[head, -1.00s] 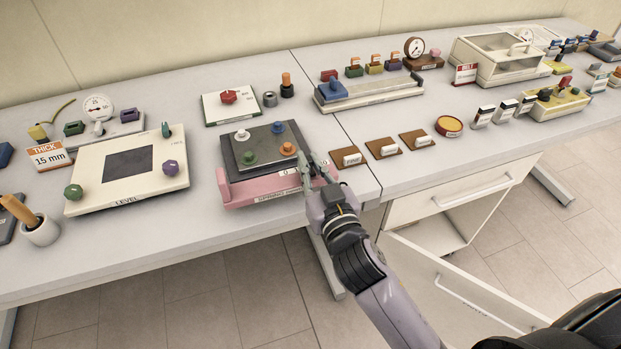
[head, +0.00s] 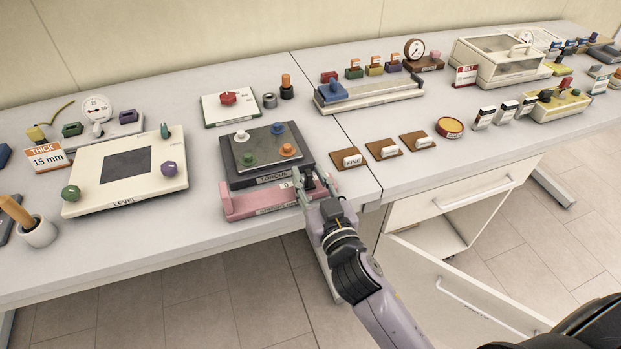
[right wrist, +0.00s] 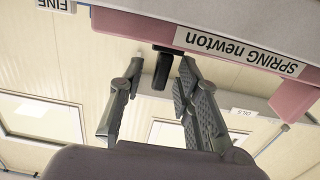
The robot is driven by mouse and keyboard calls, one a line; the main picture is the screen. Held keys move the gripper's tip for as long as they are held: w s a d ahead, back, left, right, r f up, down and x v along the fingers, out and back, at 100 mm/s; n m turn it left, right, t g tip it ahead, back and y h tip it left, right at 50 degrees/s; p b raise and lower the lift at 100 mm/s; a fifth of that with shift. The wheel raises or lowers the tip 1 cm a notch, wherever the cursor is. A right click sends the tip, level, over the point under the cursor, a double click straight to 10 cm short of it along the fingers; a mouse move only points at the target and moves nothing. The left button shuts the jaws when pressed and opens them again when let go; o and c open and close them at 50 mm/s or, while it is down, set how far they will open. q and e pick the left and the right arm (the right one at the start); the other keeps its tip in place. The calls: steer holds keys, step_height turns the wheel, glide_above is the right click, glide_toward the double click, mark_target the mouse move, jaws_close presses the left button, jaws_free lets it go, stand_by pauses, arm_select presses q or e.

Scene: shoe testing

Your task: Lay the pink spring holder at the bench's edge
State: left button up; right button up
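The pink spring holder (head: 245,206) lies on the bench close to its front edge (head: 200,246), in front of the dark torque board (head: 236,179). In the right wrist view, the holder's pink body (right wrist: 215,45) carries the label "SPRING newton". A small black part (right wrist: 162,72) sticks out from it. My right gripper (head: 312,178) is at the holder's right end. In the right wrist view, the fingers of my right gripper (right wrist: 160,72) are spread either side of the black part, with a gap visible on the left. My left gripper is not in view.
The level plate (head: 190,165) stands to the left. Brown pads with white blocks (head: 352,157) lie just right of the holder. A drawer (head: 470,195) and an open cabinet door (head: 460,290) are below the bench at right.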

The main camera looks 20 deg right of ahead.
steer(key=shift+r, duration=0.15)
steer(key=s+b, duration=0.3)
steer(key=s, duration=0.9)
steer(key=shift+d, duration=0.2)
step_height(320, 180, down, 21)
steer(key=a+n+g+y, duration=0.1)
steer(key=a+n+g, duration=0.1)
steer(key=a+g, duration=0.15)
steer(key=s+d+f+g, duration=0.1)
steer(key=s+f+g, duration=0.2)
steer(key=f, duration=0.7)
steer(key=s+d+f+g, duration=0.1)
steer(key=s+f+g, duration=0.2)
steer(key=f, duration=0.8)
steer(key=s+d+f+g, duration=0.3)
steer(key=s+d+f, duration=0.2)
steer(key=s+f, duration=0.5)
steer(key=s+d+f+g+h, duration=0.1)
steer(key=s+d+f+g, duration=0.3)
steer(key=s+f, duration=0.6)
steer(key=s, duration=0.5)
steer(key=shift+s+d+f+h, duration=0.2)
steer(key=shift+d+h, duration=0.1)
steer(key=shift+d, duration=0.1)
